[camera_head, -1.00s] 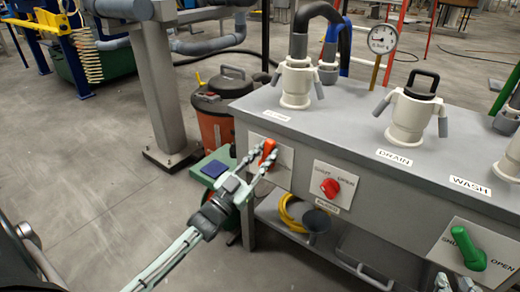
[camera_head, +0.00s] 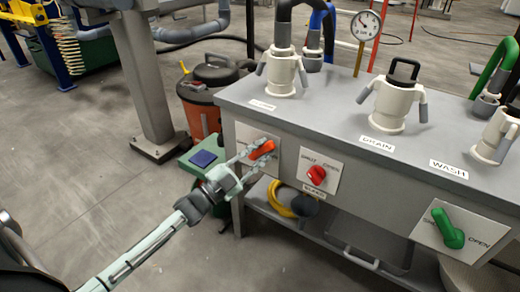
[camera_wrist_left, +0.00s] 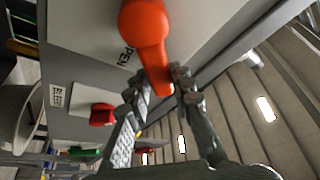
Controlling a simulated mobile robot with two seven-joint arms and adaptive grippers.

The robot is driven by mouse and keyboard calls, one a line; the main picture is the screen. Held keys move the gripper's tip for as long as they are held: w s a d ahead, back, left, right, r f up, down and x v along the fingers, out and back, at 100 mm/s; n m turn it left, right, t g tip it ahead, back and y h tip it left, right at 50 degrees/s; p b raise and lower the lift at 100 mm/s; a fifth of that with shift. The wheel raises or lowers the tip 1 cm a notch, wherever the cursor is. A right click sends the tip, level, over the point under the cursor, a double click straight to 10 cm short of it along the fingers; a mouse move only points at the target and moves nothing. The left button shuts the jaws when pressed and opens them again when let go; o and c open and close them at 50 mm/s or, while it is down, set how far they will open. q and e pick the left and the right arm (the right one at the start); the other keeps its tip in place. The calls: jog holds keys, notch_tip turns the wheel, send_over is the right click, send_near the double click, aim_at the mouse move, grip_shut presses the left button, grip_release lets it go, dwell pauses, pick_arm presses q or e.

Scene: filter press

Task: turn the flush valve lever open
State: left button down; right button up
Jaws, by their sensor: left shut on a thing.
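An orange lever (camera_head: 262,148) sits on a pale plate at the left end of the grey cabinet's front; the writing on this plate is not readable in the head view. My left gripper (camera_head: 254,156) is at this lever, with a finger on each side of it. In the left wrist view the orange lever (camera_wrist_left: 146,35) has its round hub at the top and its narrow end between the fingertips (camera_wrist_left: 160,90). The word OPEN (camera_wrist_left: 126,54) shows beside the hub. The lever lies tilted, closer to level than upright. My right gripper is not in view.
A red knob (camera_head: 316,175) on a SHUT/OPEN plate is just right of the orange lever. A green lever (camera_head: 447,229) is farther right. White couplings (camera_head: 283,73) and a gauge (camera_head: 366,25) stand on top. An orange-and-black drum (camera_head: 205,90) stands behind left.

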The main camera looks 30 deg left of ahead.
pick_arm(q)
jog(key=shift+f, duration=0.15)
jog(key=c, duration=1.3)
grip_release()
jog(key=shift+s, duration=0.1)
jog(key=v, duration=1.1)
jog(key=shift+s+a, duration=0.15)
jog(key=shift+s, duration=0.2)
